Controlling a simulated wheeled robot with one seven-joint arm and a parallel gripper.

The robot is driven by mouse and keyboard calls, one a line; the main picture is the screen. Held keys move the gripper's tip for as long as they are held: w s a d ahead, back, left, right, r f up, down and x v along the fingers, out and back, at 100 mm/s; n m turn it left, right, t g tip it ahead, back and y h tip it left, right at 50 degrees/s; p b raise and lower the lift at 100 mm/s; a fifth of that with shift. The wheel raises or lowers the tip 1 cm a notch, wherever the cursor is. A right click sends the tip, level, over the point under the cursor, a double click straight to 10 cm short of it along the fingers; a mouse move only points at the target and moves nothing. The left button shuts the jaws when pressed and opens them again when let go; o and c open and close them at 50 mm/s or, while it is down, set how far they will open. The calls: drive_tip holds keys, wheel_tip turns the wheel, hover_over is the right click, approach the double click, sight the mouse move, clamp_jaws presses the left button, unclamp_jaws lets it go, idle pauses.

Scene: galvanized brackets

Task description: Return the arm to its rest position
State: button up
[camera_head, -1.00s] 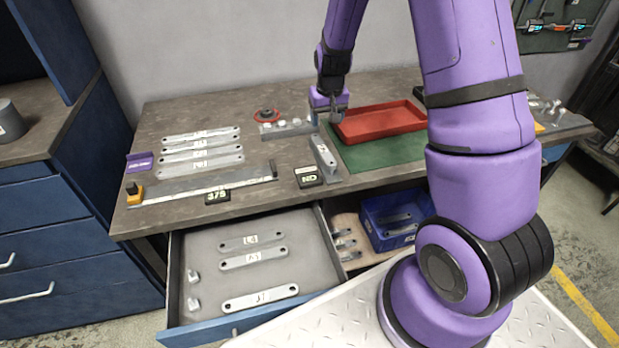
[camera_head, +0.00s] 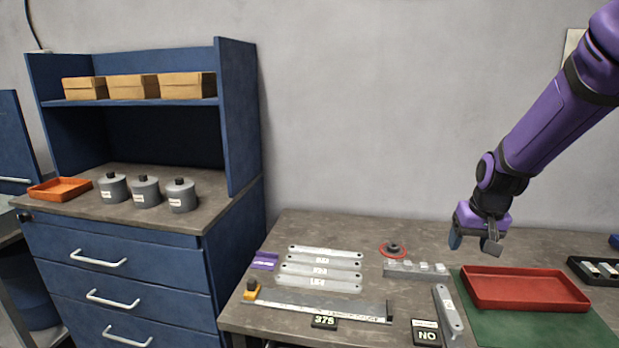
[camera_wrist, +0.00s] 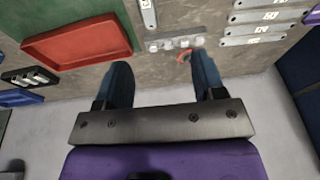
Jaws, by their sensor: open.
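My purple arm comes in from the upper right in the head view. My gripper (camera_head: 475,243) hangs above the back of the workbench (camera_head: 405,232), left of and behind the red tray (camera_head: 525,290). In the wrist view my gripper (camera_wrist: 163,82) has its two blue fingers wide apart with nothing between them. Beyond the fingers lie a grey block with several small pegs (camera_wrist: 175,43) and a red ring (camera_wrist: 184,57). The gripper touches none of them.
Labelled metal brackets (camera_head: 320,269) lie on the bench, with a long ruler-like fixture (camera_head: 320,307) in front. A bracket (camera_head: 447,310) sits beside the "NO" sign (camera_head: 425,333). A blue cabinet (camera_head: 120,262) with grey canisters (camera_head: 145,192) stands left. The air left of my gripper is clear.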

drive_tip(key=s+a+r+t, duration=0.2)
drive_tip(key=s+a+r, duration=0.2)
drive_tip(key=s+r, duration=1.1)
drive_tip(key=s, duration=0.4)
drive_tip(key=s+a+r+n, duration=0.1)
drive_tip(key=s, duration=0.6)
drive_tip(key=shift+s+r+n+t, duration=0.3)
drive_tip(key=shift+r, duration=0.1)
